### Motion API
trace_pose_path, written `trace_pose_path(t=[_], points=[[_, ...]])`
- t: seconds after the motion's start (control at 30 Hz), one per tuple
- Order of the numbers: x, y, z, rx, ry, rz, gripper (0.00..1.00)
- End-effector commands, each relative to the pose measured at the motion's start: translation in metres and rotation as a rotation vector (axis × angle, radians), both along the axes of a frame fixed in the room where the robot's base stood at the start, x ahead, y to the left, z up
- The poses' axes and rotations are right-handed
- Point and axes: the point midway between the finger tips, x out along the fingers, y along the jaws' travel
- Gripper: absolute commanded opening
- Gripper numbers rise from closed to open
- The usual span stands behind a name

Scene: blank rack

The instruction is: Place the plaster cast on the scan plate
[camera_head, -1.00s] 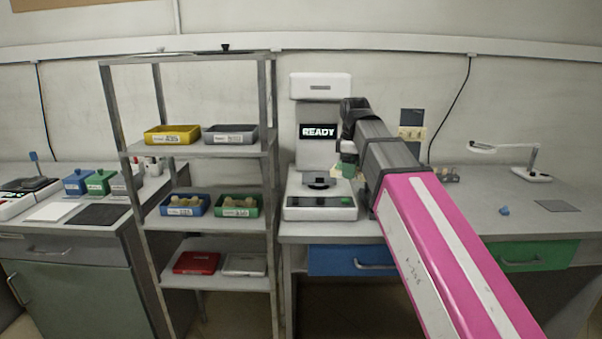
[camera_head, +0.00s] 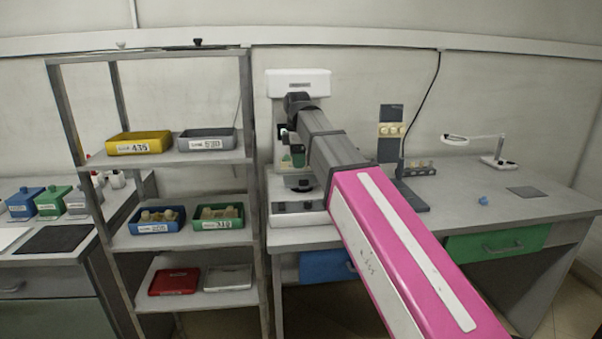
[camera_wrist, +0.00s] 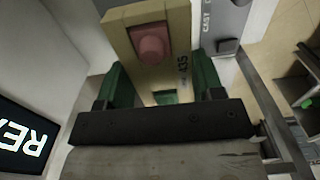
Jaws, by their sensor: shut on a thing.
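My gripper (camera_wrist: 160,82) is shut on the plaster cast (camera_wrist: 150,75), a cream block with a pink raised part and a "435" mark, between its green fingers. In the head view my gripper (camera_head: 293,158) is in front of the white scanner (camera_head: 298,80), and the cast is too small and covered to make out. The dark round scan plate (camera_head: 299,184) is low on the scanner, below my gripper and partly hidden by my arm. A gap seems to show between gripper and plate.
A metal shelf rack (camera_head: 253,200) stands left of the scanner, with a yellow tray (camera_head: 140,143), a grey tray (camera_head: 207,140) and other trays. A dark stand (camera_head: 392,150) and a lamp (camera_head: 495,150) are on the bench to the right. The bench right of the arm is mostly clear.

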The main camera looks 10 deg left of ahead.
Motion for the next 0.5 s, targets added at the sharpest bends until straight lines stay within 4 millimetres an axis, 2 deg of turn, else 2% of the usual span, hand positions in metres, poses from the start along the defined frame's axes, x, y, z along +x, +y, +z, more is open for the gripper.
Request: trace_pose_path(t=[0.03, 0.2, 0.5], points=[[0.012, -0.002, -0.006, -0.001, 0.002, -0.002, 0.33], [0.033, -0.007, -0.019, 0.0, 0.001, -0.001, 0.33], [0.037, -0.009, -0.036, 0.0, 0.001, 0.0, 0.33]])
